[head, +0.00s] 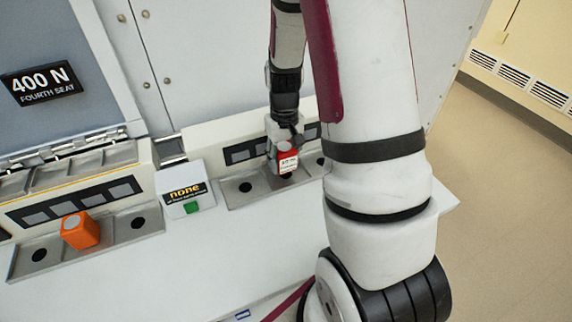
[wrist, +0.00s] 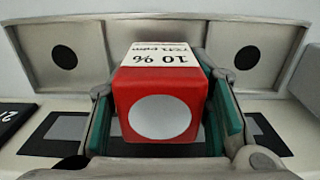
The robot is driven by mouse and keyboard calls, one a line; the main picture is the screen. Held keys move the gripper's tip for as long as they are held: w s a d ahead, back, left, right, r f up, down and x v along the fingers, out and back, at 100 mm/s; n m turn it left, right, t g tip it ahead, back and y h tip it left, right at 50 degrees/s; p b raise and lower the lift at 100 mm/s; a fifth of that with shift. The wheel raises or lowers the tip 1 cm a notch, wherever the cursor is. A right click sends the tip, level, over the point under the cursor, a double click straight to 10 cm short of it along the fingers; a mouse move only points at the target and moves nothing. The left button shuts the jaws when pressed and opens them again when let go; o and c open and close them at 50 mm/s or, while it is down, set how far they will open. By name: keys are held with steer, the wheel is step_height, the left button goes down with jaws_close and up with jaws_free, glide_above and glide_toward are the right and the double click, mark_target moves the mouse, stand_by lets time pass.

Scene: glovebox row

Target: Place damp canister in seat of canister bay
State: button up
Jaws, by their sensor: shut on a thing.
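A red canister (head: 287,159) with a white label stands over the middle of the right-hand metal seat plate (head: 228,190). In the wrist view the canister (wrist: 160,108) shows a pale disc on its near face and a label with "10 %". My gripper (head: 284,138) is shut on it, with a teal-padded finger on each side in the wrist view (wrist: 170,115). A dark round seat shows on either side of it, left (wrist: 63,55) and right (wrist: 247,58). The canister hides the middle of the plate, and I cannot tell whether its base touches.
An orange block (head: 80,231) stands on the left plate (head: 30,262). A small sign box reading "none" (head: 183,190) with a green piece (head: 192,208) stands between the bays. A "400 N fourth seat" sign (head: 42,84) is at upper left. The white counter front is clear.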

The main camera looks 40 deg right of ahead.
mark_target(286, 166)
steer(key=shift+w+d, duration=0.1)
steer(key=shift+d, duration=0.2)
steer(key=shift+f, duration=1.8)
steer(key=shift+f, duration=0.2)
steer(key=o, duration=1.2)
steer(key=shift+r, duration=0.1)
